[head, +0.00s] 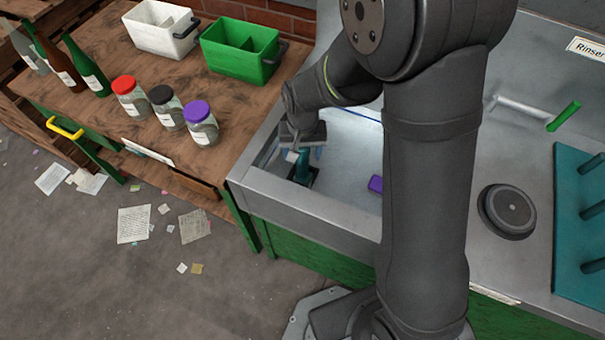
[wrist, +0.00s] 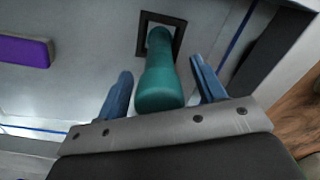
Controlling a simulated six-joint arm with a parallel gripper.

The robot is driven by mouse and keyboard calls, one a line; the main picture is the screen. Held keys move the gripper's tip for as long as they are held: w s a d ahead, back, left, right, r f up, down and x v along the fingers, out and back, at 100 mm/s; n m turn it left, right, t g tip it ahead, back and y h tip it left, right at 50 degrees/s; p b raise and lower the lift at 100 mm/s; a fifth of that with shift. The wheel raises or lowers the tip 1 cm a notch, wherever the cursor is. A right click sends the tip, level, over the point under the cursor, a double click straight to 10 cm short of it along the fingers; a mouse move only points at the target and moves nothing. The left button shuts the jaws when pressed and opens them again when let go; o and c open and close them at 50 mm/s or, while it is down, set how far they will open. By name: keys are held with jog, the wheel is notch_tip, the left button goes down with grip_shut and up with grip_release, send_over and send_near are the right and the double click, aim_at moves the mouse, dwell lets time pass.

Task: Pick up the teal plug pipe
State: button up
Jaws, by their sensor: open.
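The teal plug pipe (wrist: 160,82) stands up from a dark square drain frame (wrist: 177,24) in the sink floor. In the head view the pipe (head: 303,167) is partly hidden by my gripper at the left end of the basin. My gripper (wrist: 163,84) is open, with one blue finger on each side of the pipe's near end. A gap shows between each finger and the pipe in the wrist view. In the head view my gripper (head: 302,150) points down over the pipe, and its fingers are small and partly hidden.
A purple block (head: 375,184) lies on the sink floor, right of the pipe. The metal sink rim (head: 300,205) runs close to my gripper. A wooden bench (head: 75,98) with jars, bottles and two bins stands to the left. A teal rack (head: 572,235) stands right.

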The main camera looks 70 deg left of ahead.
grip_shut()
jog(key=shift+r, duration=0.1)
